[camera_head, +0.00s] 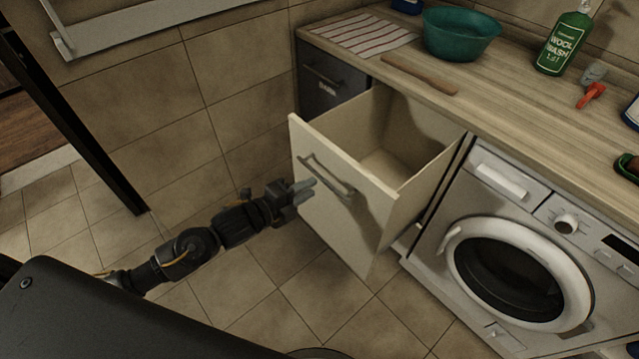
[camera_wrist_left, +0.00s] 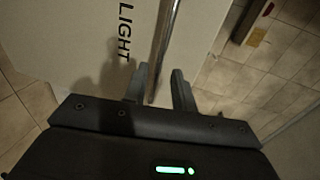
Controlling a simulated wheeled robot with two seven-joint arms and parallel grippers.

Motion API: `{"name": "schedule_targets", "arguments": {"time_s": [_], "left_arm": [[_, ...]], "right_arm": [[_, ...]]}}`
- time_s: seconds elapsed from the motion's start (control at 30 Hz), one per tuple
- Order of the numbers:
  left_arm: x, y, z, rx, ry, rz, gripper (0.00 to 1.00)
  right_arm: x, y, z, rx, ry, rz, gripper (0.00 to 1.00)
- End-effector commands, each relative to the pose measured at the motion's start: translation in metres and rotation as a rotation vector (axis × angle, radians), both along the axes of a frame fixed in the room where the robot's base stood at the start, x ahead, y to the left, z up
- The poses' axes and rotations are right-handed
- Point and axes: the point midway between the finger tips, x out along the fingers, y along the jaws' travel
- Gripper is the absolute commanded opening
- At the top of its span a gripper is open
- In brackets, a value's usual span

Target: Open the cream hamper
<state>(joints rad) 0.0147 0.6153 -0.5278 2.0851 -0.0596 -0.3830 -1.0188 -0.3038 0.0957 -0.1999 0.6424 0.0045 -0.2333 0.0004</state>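The cream hamper (camera_head: 375,225) is a tilted-out or pulled-out bin under the counter, standing well open with its empty-looking inside showing. Its front carries a metal bar handle (camera_head: 328,178). In the left wrist view the cream front (camera_wrist_left: 70,40) bears the word LIGHT, and the handle bar (camera_wrist_left: 164,45) runs down between my fingers. My left gripper (camera_head: 304,188) is at the left part of the handle; in the wrist view its two fingers (camera_wrist_left: 162,88) stand apart on either side of the bar, with a gap visible. My right gripper is not in view.
A dark hamper front (camera_head: 322,85) is shut to the left of the cream one. A white washing machine (camera_head: 480,195) stands to the right. The wooden counter (camera_head: 500,105) above holds a green basin (camera_head: 460,35) and a green bottle (camera_head: 565,43). The tiled floor in front is clear.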

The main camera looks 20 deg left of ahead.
Motion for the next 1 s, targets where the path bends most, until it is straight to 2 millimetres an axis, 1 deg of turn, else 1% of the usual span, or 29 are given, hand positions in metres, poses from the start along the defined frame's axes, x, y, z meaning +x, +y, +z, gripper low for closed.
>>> {"name": "schedule_targets", "arguments": {"time_s": [0.03,0.1,0.2,0.3,0.43,0.9,1.0], "left_arm": [[-0.009,0.006,0.000,0.002,0.002,-0.001,0.27],[-0.019,0.011,0.003,0.002,0.001,-0.001,0.27],[-0.029,0.018,0.005,0.000,0.002,0.000,0.27],[-0.036,0.022,0.007,0.000,0.001,-0.001,0.27],[-0.039,0.024,0.009,-0.001,0.001,0.000,0.27],[-0.038,0.024,0.009,-0.002,0.002,0.001,0.27],[-0.038,0.024,0.009,-0.039,0.022,0.008,0.27]], "right_arm": [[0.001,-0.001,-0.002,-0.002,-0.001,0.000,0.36],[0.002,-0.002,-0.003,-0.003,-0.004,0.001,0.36],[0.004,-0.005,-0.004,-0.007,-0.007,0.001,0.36],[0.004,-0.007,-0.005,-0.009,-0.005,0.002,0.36],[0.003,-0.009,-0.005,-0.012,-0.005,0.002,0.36],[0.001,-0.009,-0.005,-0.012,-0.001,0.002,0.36],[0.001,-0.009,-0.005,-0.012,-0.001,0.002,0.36]]}}
